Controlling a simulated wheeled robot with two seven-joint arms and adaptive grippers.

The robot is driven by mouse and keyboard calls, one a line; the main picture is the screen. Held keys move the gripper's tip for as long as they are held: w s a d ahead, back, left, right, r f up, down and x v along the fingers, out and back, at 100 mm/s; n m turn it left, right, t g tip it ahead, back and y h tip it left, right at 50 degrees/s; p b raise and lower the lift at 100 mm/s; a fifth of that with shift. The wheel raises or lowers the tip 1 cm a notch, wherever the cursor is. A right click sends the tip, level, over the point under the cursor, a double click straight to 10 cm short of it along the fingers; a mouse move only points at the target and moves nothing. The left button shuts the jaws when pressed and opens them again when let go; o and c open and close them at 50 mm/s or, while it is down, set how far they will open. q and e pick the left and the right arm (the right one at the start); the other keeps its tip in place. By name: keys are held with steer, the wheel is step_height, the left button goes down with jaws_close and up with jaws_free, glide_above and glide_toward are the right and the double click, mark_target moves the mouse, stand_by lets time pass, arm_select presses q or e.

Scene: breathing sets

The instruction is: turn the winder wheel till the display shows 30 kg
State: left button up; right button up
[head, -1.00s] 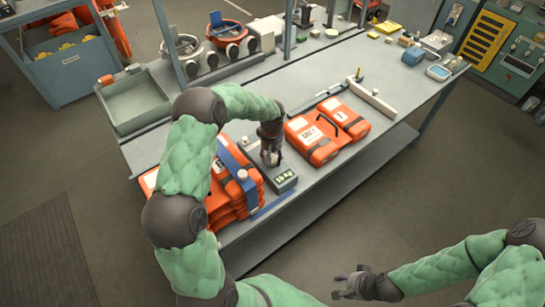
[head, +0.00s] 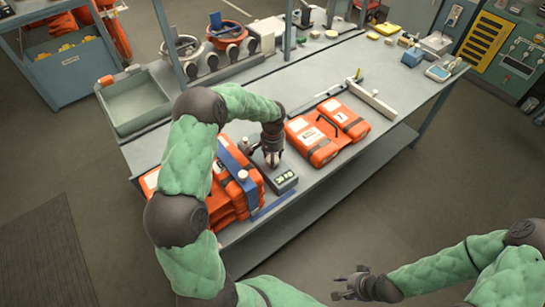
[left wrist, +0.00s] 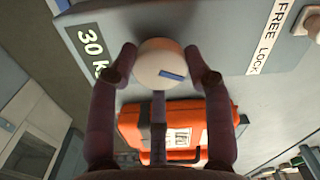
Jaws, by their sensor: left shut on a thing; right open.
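The winder wheel (left wrist: 157,66) is a pale round knob with a blue mark. My left gripper (head: 272,160) is shut on it from above, one finger on each side. It mostly hides the wheel in the head view. My right gripper (head: 347,286) is open and empty, out over the floor in front of the bench.
Stacked orange cases (head: 224,197) with a blue strap bar stand close left of the winder. An orange case pair (head: 312,140) lies close right. A FREE LOCK label and another knob (left wrist: 309,20) show on grey housing in the left wrist view.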

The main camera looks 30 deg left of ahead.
arm_select(q)
steer(key=shift+w+a+r+m, duration=0.15)
steer(key=shift+w+r+m, duration=0.15)
steer(key=shift+m, duration=0.3)
steer(key=shift+w, duration=0.1)
steer(key=o, duration=1.1)
steer(key=shift+w, duration=0.1)
steer(key=shift+o, duration=0.2)
steer(key=shift+f, duration=0.2)
step_height(320, 180, up, 12)
